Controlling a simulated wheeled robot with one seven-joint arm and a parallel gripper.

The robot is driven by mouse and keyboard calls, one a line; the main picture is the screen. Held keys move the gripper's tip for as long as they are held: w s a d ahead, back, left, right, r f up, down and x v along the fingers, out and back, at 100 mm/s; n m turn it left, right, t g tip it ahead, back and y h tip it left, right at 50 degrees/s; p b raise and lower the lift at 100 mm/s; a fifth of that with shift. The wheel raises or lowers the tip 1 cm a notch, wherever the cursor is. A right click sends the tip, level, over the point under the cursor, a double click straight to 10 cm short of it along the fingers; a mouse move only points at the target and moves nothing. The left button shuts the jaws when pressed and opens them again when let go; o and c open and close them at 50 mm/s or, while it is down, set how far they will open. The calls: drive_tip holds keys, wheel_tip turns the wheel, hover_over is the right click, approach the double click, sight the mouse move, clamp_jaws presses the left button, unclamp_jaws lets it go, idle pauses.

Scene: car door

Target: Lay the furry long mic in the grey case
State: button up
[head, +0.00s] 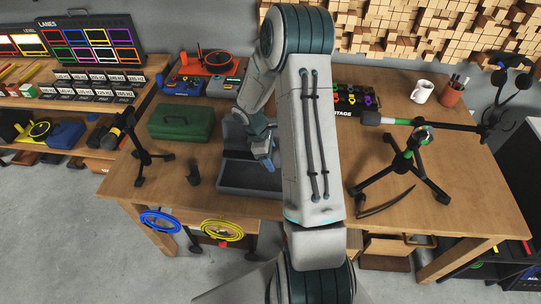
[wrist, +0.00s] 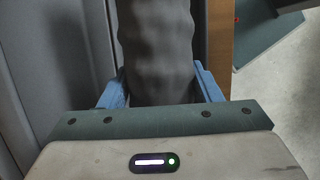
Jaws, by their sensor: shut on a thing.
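The furry long mic (wrist: 158,45) is a thick dark grey fuzzy cylinder in the wrist view. It runs up from between the two blue fingers of my gripper (wrist: 160,92), which is shut on it. In the head view, my gripper (head: 268,160) is over the open grey case (head: 245,180), near its right side, and my arm hides part of the case. I cannot make out the mic in the head view. Grey surfaces, probably the case (wrist: 50,70), show left of the mic in the wrist view. Whether the mic touches the case cannot be told.
A green case (head: 181,122) stands left of the grey case. A tripod with a boom (head: 405,165) stands on the right. Blue and yellow cables (head: 222,230) hang at the table's front.

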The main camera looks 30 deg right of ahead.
sight(275, 179)
drive_tip(key=shift+f+b, duration=3.25)
drive_tip(key=shift+f, duration=1.15)
drive_tip(key=o, duration=1.2)
drive_tip(key=shift+c, duration=0.2)
drive_tip(key=v, duration=1.2)
drive_tip(key=shift+w+a+r+b, duration=0.1)
drive_tip(key=shift+w+r+b, duration=0.05)
drive_tip(key=shift+r+b, duration=0.2)
drive_tip(key=shift+a+r, duration=0.2)
drive_tip(key=shift+r, duration=0.35)
